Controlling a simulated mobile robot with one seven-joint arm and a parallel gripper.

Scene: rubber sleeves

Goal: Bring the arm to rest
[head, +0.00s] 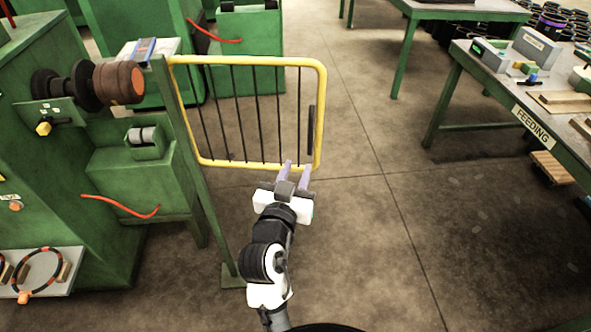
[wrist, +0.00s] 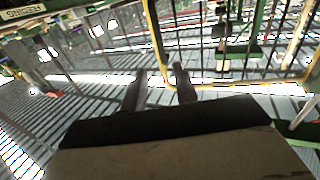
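My gripper (head: 296,172) is at the end of my arm, in the middle of the head view. Its two purple-grey fingers stand apart with nothing visible between them. The fingertips are in front of the lower right corner of a yellow-framed gate (head: 323,110) with dark bars; I cannot tell whether they touch it. In the wrist view the two dark fingers (wrist: 159,70) are apart, and the yellow gate frame (wrist: 152,50) shows just beyond them.
A green machine (head: 60,150) with dark rollers stands at left, beside the gate post. A green table marked FEEDING (head: 533,124) is at right, another table (head: 465,10) behind it. The concrete floor (head: 380,240) between is clear.

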